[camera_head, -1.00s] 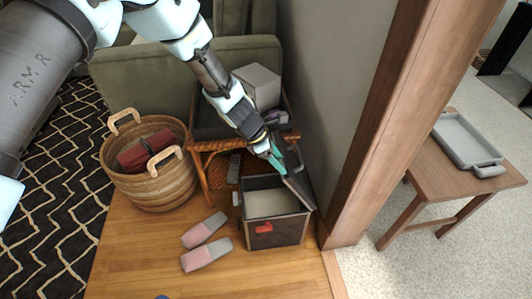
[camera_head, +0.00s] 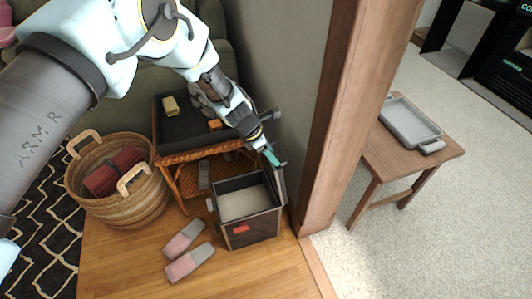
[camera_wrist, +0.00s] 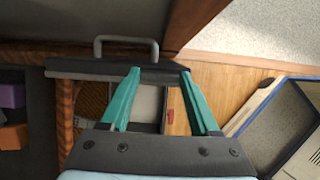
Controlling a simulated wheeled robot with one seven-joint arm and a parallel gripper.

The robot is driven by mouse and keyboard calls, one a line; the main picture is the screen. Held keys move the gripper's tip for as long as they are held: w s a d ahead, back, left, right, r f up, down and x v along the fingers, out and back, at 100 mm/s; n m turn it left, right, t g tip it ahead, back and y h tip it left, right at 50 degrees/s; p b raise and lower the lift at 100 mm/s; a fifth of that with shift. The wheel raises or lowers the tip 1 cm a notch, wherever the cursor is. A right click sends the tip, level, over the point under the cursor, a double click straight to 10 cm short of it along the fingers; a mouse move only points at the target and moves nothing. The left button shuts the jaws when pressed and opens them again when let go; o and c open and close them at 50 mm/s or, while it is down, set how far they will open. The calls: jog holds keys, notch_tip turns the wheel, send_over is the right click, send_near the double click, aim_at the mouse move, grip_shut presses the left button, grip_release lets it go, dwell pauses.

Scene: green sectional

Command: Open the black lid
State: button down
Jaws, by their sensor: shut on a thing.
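The box (camera_head: 276,226) stands on the wood floor, its top open and a pale interior showing. Its black lid (camera_head: 281,184) stands nearly upright along the box's right side, near the wall. My gripper (camera_head: 272,157) is shut on the lid's upper edge, its green fingers partly hiding it in the head view. In the wrist view the lid (camera_wrist: 85,70) is a dark bar running between the fingertips of my gripper (camera_wrist: 161,73). A grey handle (camera_wrist: 125,40) shows just beyond it.
A wooden post (camera_head: 340,110) and wall stand close right of the box. A side table (camera_head: 185,128) is behind it. A woven basket (camera_head: 140,200) and pink slippers (camera_head: 188,262) are to the left. A bench (camera_head: 420,158) bears a grey tray (camera_head: 410,124).

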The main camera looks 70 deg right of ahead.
jog(key=shift+s+d+r, duration=0.1)
jog(key=shift+s, duration=0.05)
jog(key=shift+c, duration=0.6)
grip_release()
jog(key=v, duration=1)
jog(key=shift+w+r+b, duration=0.25)
jog(key=shift+b, duration=0.2)
